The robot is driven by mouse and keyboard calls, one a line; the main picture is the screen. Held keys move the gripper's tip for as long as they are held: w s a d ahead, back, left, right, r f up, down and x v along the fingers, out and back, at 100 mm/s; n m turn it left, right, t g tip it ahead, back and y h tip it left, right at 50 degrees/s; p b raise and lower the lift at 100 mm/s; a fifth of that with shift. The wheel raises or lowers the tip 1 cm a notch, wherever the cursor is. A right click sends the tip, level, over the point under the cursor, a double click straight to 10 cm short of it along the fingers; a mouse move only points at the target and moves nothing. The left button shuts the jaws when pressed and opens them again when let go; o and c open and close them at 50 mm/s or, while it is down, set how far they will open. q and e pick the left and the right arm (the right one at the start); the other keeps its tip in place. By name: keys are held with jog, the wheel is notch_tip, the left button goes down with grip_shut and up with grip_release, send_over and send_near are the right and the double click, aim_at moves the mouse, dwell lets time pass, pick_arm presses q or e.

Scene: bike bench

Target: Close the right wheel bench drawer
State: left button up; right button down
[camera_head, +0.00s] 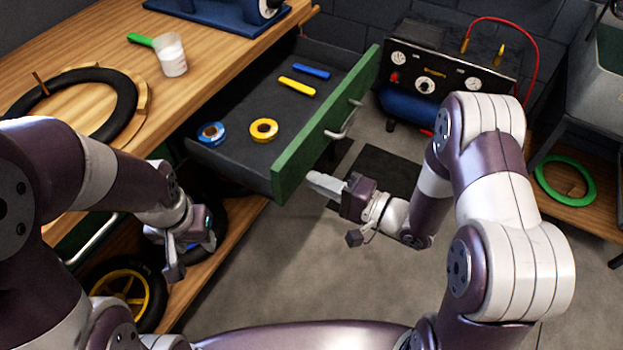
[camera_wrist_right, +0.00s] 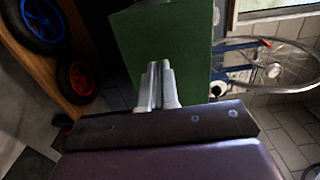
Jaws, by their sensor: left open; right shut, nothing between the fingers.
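The drawer (camera_head: 233,160) with the green front (camera_head: 330,124) stands pulled out of the wooden bench (camera_head: 110,45). Two metal handles show on the outer face of its front, one of them a bar handle (camera_head: 346,120). Inside lie a blue tape roll, a yellow tape roll, and a blue and a yellow bar. My right gripper (camera_head: 316,184) is shut and empty, its fingertips close to the near end of the green front. In the right wrist view the fingers (camera_wrist_right: 156,80) overlap the green panel (camera_wrist_right: 165,45); contact cannot be told. My left gripper (camera_head: 177,262) is open below the bench top, apart from the drawer.
A compressor with a gauge panel (camera_head: 440,80) stands behind the drawer. A green ring (camera_head: 565,181) lies on a low wooden shelf at right. A tyre (camera_head: 115,88) and a white cup (camera_head: 171,55) sit on the bench. Wheels stand under it. Floor in front is open.

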aim_at(204, 128)
jog(key=shift+x, duration=1.05)
jog(key=shift+a, duration=0.1)
jog(key=shift+w+a, duration=0.2)
jog(key=shift+a, duration=0.05)
jog(key=p+x, duration=0.1)
jog(key=x, duration=1)
jog(key=shift+a, duration=0.1)
jog(key=b+x, duration=0.2)
jog(key=x, duration=1.4)
jog(key=shift+w+b, duration=0.15)
jog(key=shift+b, duration=0.2)
jog(key=shift+r, duration=0.2)
jog(key=shift+r, duration=0.15)
